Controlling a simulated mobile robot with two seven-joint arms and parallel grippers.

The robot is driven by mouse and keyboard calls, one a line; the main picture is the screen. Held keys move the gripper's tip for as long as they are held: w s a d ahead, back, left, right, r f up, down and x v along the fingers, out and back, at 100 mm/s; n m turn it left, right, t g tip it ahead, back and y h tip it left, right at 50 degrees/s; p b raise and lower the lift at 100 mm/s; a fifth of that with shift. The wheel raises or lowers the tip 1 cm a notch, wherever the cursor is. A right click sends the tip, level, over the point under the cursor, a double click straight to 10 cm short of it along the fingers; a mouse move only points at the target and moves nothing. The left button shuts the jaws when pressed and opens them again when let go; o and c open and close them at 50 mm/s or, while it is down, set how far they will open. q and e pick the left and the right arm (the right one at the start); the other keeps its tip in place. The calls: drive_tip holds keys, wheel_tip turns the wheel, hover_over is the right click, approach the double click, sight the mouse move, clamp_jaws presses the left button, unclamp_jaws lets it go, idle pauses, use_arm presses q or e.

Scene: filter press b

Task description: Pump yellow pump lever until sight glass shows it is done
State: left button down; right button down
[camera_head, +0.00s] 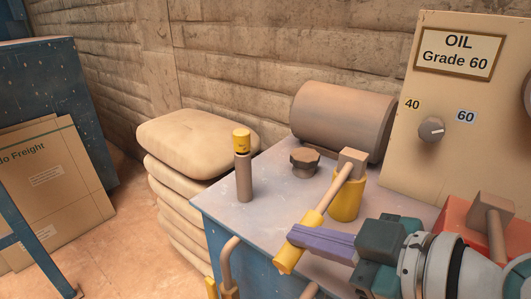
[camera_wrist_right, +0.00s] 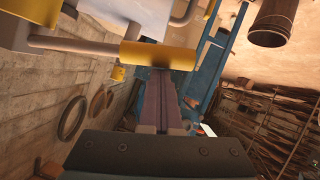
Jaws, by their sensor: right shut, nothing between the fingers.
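The pump lever has a tan shaft (camera_head: 327,198) that slopes from a tan block above the yellow pump body (camera_head: 346,197) down to a yellow grip (camera_head: 286,260) near the bench's front edge. My right gripper (camera_head: 293,236) comes in from the right with its purple fingers shut together, tips at the upper end of the grip. In the right wrist view, the yellow grip (camera_wrist_right: 158,56) lies across the fingertips (camera_wrist_right: 158,70), not between them. I cannot tell whether they touch. A tan post with a yellow top (camera_head: 242,142) stands on the bench; I cannot tell whether it is the sight glass.
The blue bench (camera_head: 275,190) carries a brown cylinder (camera_head: 342,118) and a dark knob (camera_head: 305,161). An oil panel (camera_head: 400,150) with a dial (camera_head: 431,129) stands behind right. Stacked sacks (camera_head: 197,142) are at its left. A red box with a tan handle (camera_head: 492,215) is near my right wrist.

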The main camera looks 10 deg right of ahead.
wheel_tip(320, 180, up, 20)
drive_tip(key=p, duration=0.6)
idle(0.4)
